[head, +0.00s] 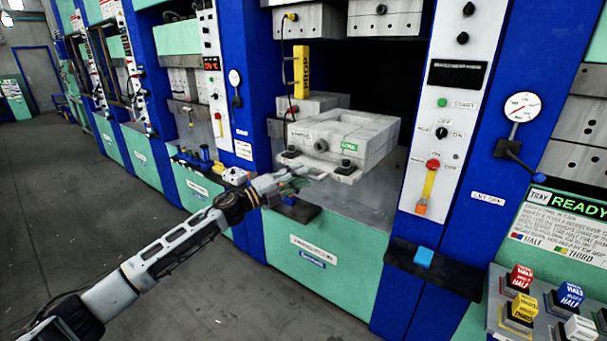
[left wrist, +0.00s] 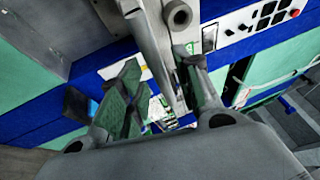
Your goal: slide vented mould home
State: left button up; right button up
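The grey mould (head: 325,143), with a label that seems to read "VENTED" and a small green tag, sits on the bed of the middle press. Its front part juts out of the opening. A pale handle or ledge (head: 320,167) with dark knobs is at its front. My left gripper (head: 290,182) is just in front of and below the mould's front left corner. In the left wrist view my left gripper (left wrist: 163,92) has its two green-padded fingers apart, with a grey bar (left wrist: 155,48) showing between them. I cannot tell whether they touch it. My right gripper is not in view.
A yellow prop (head: 302,72) stands upright behind the mould's left side. Metal blocks (head: 385,18) hang above. A control panel (head: 437,110) is to the right, and a dark shelf with a blue button (head: 424,256) juts out below. Open floor (head: 215,290) lies in front.

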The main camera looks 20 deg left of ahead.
pick_arm(q)
jog(key=shift+x, duration=0.95)
grip_shut()
